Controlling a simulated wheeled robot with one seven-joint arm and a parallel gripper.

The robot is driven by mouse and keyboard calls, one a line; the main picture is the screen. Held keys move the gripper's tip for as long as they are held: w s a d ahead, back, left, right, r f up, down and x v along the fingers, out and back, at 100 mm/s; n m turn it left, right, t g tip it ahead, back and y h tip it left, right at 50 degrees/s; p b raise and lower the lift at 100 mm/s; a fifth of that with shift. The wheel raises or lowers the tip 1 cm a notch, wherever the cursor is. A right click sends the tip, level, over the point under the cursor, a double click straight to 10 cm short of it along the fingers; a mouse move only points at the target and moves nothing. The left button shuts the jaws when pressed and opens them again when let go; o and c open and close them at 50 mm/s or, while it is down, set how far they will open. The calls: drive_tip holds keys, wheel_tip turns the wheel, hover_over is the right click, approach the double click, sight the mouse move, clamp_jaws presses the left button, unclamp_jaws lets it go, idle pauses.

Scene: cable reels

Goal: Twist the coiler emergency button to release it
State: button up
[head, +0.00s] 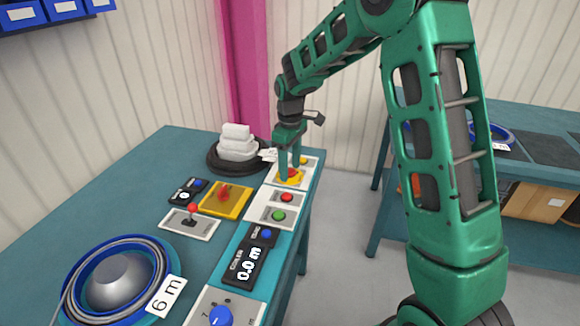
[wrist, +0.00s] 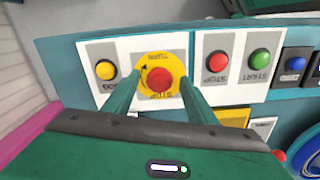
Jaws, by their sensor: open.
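The coiler emergency button (wrist: 159,79) is a red mushroom head on a round yellow plate with a twist arrow, upside down in the wrist view. In the head view the emergency button (head: 291,173) sits near the far end of the control panel, partly covered by my gripper. My gripper (head: 290,172) points down at it, fingers apart. In the wrist view my gripper (wrist: 158,86) has one green finger on each side of the red head. A gap seems to show on both sides; I cannot tell whether either finger touches it.
Beside it are a yellow button (wrist: 105,69), a red stop button (wrist: 217,62) and a green start button (wrist: 260,60). A black disc with white blocks (head: 237,143) stands left of my gripper. A cable reel (head: 118,280) lies at front left. A pink post (head: 248,60) rises behind.

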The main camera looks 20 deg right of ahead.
drive_tip(key=c, duration=1.1)
drive_tip(key=shift+d, duration=0.15)
drive_tip(key=m, duration=0.3)
drive_tip(key=shift+a+m, duration=0.2)
drive_tip(key=shift+m, duration=2.3)
